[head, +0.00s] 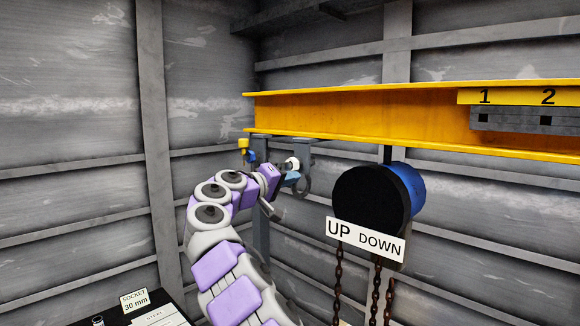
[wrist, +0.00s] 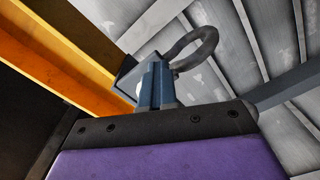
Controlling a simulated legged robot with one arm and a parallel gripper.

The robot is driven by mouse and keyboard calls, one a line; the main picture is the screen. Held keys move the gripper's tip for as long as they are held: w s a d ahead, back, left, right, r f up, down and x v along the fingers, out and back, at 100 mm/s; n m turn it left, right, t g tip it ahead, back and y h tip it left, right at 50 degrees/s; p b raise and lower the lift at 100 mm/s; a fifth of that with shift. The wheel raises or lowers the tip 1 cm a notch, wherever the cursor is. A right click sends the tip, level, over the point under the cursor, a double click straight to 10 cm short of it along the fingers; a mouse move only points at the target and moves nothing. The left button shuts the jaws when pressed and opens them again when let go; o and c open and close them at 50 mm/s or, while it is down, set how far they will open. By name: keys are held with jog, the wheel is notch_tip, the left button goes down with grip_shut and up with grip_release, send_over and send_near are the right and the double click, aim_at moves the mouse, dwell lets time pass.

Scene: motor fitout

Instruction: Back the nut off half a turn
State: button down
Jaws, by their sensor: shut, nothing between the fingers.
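My gripper (head: 291,178) is raised below the left end of the yellow beam, next to a dark ring (head: 304,186). In the wrist view my gripper (wrist: 157,82) shows blue-grey fingers, shut with nothing held. They overlap a grey plate (wrist: 127,71) in the picture; I cannot tell whether they touch it. The dark ring (wrist: 207,42) stands just beyond the fingertips to the right. A small white round piece (head: 292,162) shows by the gripper in the head view. The nut cannot be made out clearly; the fingers may hide it.
The yellow beam (head: 350,112) runs overhead to the right. A blue and black hoist (head: 372,203) hangs under it, with an UP/DOWN sign (head: 365,240) and chains (head: 375,290). A small card reading "SOCKET 30 mm" (head: 134,300) stands on a dark surface at lower left.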

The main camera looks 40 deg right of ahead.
jog(key=shift+r, duration=0.1)
jog(key=shift+s+r, duration=0.3)
jog(key=shift+r, duration=0.2)
jog(key=shift+s+r, duration=0.25)
jog(key=shift+r, duration=0.2)
jog(key=shift+s+r+p, duration=0.15)
jog(key=shift+r+p, duration=0.1)
jog(key=shift+p, duration=0.05)
jog(key=shift+f, duration=0.1)
dwell(0.5)
jog(key=shift+s+f+b, duration=0.1)
jog(key=shift+s+b, duration=0.15)
jog(key=shift+b, duration=0.2)
jog(key=a+b, duration=0.1)
jog(key=a, duration=0.5)
jog(key=shift+s, duration=0.3)
